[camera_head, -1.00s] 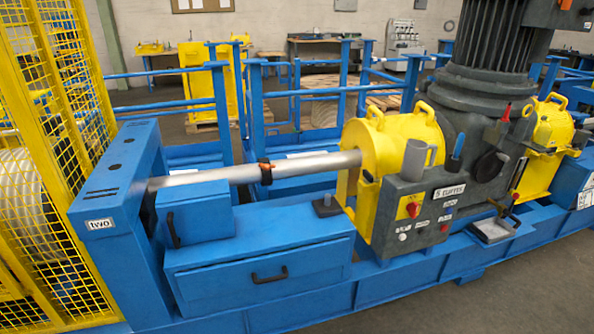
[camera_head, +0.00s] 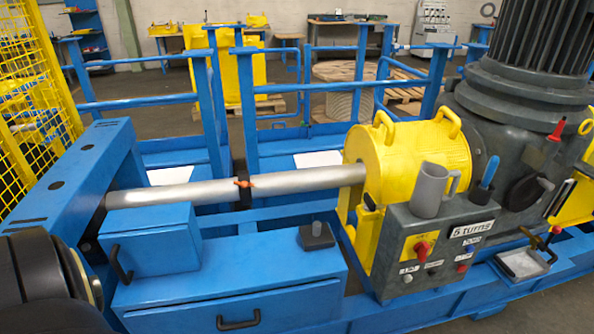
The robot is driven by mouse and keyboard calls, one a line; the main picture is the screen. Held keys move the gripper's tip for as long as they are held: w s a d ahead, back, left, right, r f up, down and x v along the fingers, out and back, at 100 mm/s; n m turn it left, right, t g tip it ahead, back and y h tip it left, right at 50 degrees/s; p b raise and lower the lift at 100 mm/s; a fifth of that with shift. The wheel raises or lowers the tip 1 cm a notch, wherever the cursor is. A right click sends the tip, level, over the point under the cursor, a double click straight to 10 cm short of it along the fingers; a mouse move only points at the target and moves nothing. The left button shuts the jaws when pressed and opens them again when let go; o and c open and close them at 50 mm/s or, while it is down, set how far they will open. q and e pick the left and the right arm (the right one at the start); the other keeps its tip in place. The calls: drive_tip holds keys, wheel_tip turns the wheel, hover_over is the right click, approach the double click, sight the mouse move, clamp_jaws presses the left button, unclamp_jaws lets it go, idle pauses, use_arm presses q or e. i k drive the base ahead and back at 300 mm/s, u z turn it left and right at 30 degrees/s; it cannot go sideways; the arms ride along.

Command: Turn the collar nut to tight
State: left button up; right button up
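A silver shaft (camera_head: 200,191) runs from the blue frame at left into the yellow housing (camera_head: 410,160) at right. A dark collar (camera_head: 241,186) with a small orange piece (camera_head: 245,182) sits around the shaft near its middle. I cannot tell from this view whether this is the collar nut or how tight it is. A dark rounded part of my own arm shows at the lower left. Neither gripper shows in the view.
A grey control box (camera_head: 436,250) with a red knob (camera_head: 422,249) carries a grey mug (camera_head: 430,190) on top. A small dark block with a post (camera_head: 317,236) stands on the blue drawer unit (camera_head: 240,300). Blue rails (camera_head: 330,88) stand behind the shaft.

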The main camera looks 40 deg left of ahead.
sight(244, 184)
drive_tip(key=u, duration=0.45)
drive_tip(key=i, duration=1.2)
drive_tip(key=u, duration=0.85)
